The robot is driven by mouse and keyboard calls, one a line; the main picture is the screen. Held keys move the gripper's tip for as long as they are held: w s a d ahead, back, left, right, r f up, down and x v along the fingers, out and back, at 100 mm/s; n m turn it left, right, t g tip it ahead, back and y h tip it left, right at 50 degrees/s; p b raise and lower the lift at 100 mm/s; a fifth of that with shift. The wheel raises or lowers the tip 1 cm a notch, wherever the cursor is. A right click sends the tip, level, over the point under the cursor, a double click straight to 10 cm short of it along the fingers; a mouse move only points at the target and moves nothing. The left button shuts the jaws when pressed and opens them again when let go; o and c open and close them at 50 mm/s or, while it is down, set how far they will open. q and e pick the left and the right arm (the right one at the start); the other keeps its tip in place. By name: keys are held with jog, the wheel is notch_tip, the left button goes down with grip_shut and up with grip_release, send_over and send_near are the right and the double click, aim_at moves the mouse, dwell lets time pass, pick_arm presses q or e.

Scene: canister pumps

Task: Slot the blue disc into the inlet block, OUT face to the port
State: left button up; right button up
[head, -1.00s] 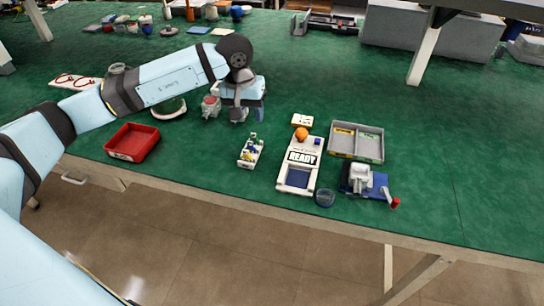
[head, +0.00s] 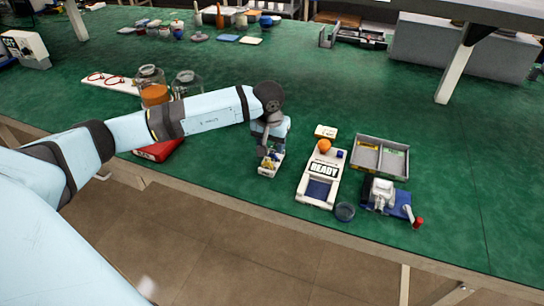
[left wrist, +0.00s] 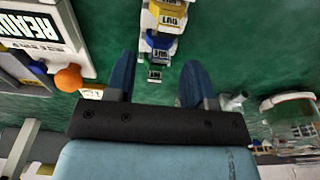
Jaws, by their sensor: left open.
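A small white rack (head: 268,168) holds several small discs on the green table. In the left wrist view a blue disc (left wrist: 158,42) sits in the rack (left wrist: 147,20) beside a yellow disc (left wrist: 168,14). Lettering that seems to read OUT, upside down, shows on them. My left gripper (head: 266,151) is over the rack in the head view. In the left wrist view its blue fingers (left wrist: 158,82) are open and empty, with the rack just beyond them. A grey-white pump block (head: 382,191) on a blue base stands at the right; I cannot tell its inlet or port.
A READY device (head: 320,174) with an orange ball stands right of the rack. Behind the pump is a grey divided tray (head: 379,156). A red tray (head: 158,151) lies partly behind my left arm.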

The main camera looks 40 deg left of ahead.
aim_at(272, 156)
pick_arm(q)
notch_tip(272, 156, down, 3)
jog(key=shift+w+r, duration=0.15)
jog(key=shift+r, duration=0.05)
jog(key=shift+c, duration=0.5)
grip_shut()
